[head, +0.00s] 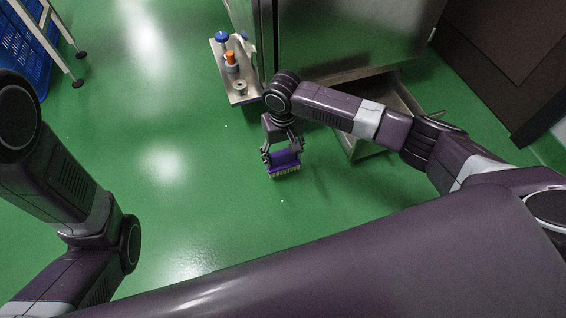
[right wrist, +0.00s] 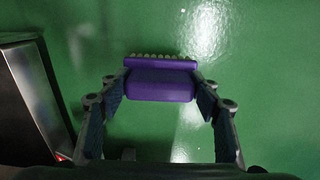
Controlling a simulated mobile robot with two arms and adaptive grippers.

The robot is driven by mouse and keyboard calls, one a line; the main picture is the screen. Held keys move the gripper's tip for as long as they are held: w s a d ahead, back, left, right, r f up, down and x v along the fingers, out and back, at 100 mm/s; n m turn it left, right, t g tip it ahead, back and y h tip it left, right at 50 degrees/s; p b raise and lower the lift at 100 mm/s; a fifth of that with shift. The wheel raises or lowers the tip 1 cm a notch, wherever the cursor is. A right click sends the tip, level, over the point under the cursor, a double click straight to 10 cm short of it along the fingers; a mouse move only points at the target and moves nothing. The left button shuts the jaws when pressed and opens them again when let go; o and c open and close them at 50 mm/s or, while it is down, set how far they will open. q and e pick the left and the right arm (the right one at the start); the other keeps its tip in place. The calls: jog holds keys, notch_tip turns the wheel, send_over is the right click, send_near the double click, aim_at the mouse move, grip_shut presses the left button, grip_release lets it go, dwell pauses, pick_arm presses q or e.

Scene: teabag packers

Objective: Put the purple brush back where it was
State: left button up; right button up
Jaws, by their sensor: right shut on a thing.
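The purple brush (head: 285,161) is held in my right gripper (head: 283,152), with its pale bristles facing down in the head view. The right wrist view shows the purple brush (right wrist: 160,82) between the two fingers of my right gripper (right wrist: 160,88), one finger at each end. The brush hangs over the green floor, to the left of an open metal drawer (head: 357,148). My left arm shows at the left of the head view, but its gripper is out of the frame.
A metal cabinet (head: 350,35) stands at the top. A small metal shelf (head: 222,75) on its left side bears a blue-capped item (head: 222,37) and an orange-topped bottle (head: 230,58). A blue crate (head: 22,50) and a metal stand leg (head: 62,55) are at upper left. The middle floor is clear.

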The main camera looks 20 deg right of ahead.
aim_at(283, 162)
notch_tip(283, 162, down, 4)
jog(key=shift+r+b, duration=0.25)
jog(key=shift+b, duration=0.7)
jog(key=shift+r, duration=0.15)
jog(key=o, duration=1.2)
jog(key=shift+f, duration=0.2)
